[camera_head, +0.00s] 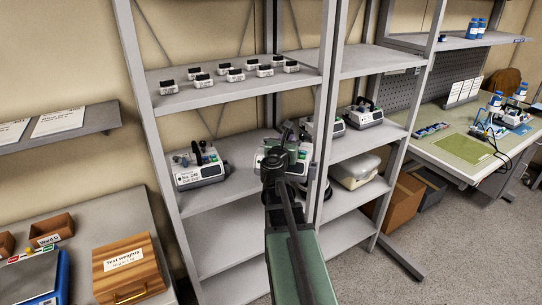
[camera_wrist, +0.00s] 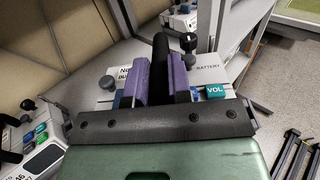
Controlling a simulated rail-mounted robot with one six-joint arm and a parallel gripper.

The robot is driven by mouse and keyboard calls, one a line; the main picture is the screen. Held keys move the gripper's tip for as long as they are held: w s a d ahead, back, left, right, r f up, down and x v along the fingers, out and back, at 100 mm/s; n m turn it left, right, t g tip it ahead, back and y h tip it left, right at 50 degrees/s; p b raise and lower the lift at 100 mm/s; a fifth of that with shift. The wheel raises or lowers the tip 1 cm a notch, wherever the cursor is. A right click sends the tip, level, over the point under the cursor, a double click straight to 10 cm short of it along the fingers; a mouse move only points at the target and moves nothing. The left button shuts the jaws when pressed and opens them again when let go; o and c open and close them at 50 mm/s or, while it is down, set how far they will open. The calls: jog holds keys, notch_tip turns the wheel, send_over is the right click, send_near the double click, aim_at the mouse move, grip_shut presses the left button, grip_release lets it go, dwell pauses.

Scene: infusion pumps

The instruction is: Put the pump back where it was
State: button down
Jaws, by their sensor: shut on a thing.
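The held pump (camera_head: 268,162) is a white unit with a black upright handle (camera_wrist: 160,58). The wrist view shows its white top (camera_wrist: 208,76) with a teal VOL label and the word BATTERY. My gripper (camera_wrist: 160,84) has its two purple fingers shut on the handle. In the head view my gripper (camera_head: 287,150) and arm hide much of this pump. It is at the right part of the left bay's middle shelf (camera_head: 228,192); I cannot tell whether it touches the shelf.
Another pump (camera_head: 200,168) stands to the left on the same shelf. Pumps (camera_head: 322,128) and (camera_head: 364,116) stand in the right bay beyond the grey upright (camera_head: 326,100). Several small labelled items (camera_head: 236,75) sit on the shelf above. The shelf below (camera_head: 225,245) is clear.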

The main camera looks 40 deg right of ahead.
jog(key=shift+w, duration=0.5)
jog(key=w+d, duration=0.2)
jog(key=w, duration=0.7)
jog(key=w+d, duration=0.2)
jog(key=w, duration=0.8)
notch_tip(320, 180, down, 7)
jog(key=b, duration=0.7)
jog(key=shift+s+a+f, duration=0.15)
jog(key=shift+a, duration=0.1)
jog(key=c, duration=1.1)
grip_release()
jog(key=shift+o, duration=0.2)
jog(key=v, duration=1.2)
jog(key=shift+r, duration=0.2)
